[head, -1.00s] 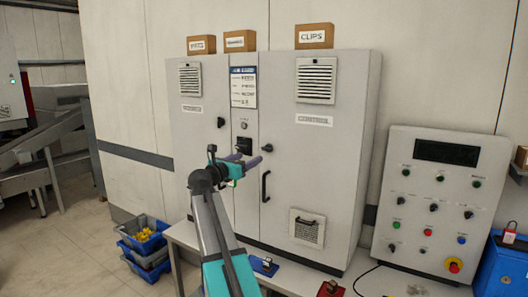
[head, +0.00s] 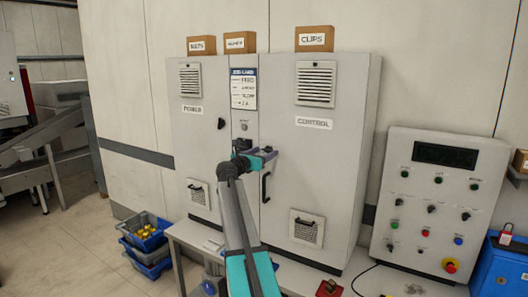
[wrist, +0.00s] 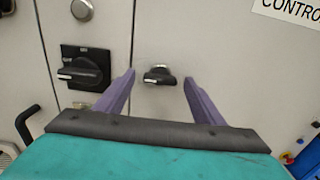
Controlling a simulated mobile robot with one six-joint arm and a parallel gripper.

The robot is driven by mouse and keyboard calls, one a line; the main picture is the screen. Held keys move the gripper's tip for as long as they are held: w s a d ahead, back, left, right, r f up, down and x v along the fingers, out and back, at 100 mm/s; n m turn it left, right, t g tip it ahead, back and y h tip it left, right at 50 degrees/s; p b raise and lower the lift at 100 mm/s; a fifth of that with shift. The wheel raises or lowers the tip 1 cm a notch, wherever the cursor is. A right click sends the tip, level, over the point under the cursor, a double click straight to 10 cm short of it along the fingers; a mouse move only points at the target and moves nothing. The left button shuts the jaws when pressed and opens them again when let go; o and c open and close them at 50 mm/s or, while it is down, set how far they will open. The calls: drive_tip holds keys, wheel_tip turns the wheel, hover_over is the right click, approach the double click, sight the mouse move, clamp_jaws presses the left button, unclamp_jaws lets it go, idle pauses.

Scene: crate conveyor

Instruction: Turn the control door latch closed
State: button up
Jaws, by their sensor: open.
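The control door (head: 318,165) is the wide right-hand door of the grey cabinet and looks shut. Its latch (wrist: 158,74) is a small black knob near the door's left edge, lying roughly sideways in the wrist view. My gripper (wrist: 158,84) is open, with one purple finger on each side of the latch and a visible gap to both. I cannot tell how deep the fingertips reach around it. In the head view my gripper (head: 268,153) hides the latch.
A larger black rotary switch (wrist: 82,72) sits on the strip left of the latch, close to the left finger. A black door handle (head: 265,187) is below. Cartons, including the CLIPS box (head: 314,38), stand on top. A control panel (head: 440,200) stands at right.

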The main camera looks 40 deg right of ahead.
drive_tip(key=shift+d, duration=0.3)
drive_tip(key=c, duration=1)
drive_tip(key=shift+c, duration=0.2)
